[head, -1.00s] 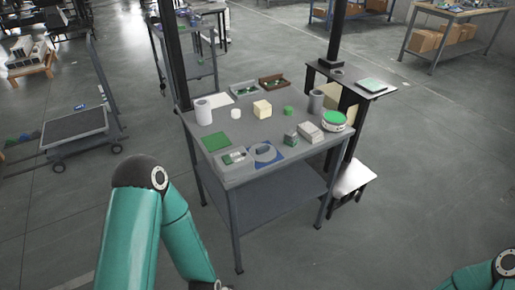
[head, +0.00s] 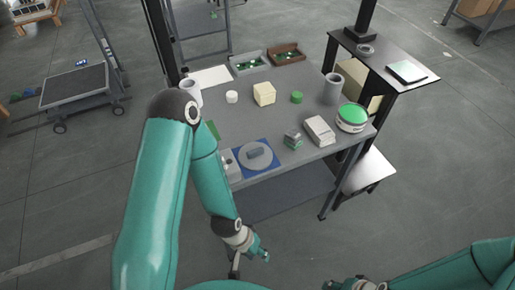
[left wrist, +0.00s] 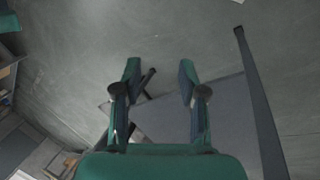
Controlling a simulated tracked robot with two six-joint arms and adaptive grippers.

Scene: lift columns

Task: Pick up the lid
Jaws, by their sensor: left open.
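What looks like the lid, a grey round disc (head: 268,162) with a small raised block on top, lies on a blue square mat (head: 239,172) at the table's near edge. My left gripper (head: 250,264) is in front of the table, below and nearer to me than the lid. In the left wrist view the left gripper (left wrist: 159,75) is open, with nothing between its fingers; the lid is not visible there. My right arm comes in at bottom right; its gripper (head: 345,284) shows only partly at the bottom edge, its jaws unclear.
The grey table (head: 222,116) bears a green-topped round container (head: 352,117), a grey cylinder (head: 332,88), a cream block (head: 264,94), grey boxes (head: 319,130) and two trays (head: 287,54) at the back. A black post and side shelf (head: 409,58) stand right. My left arm hides the table's left part.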

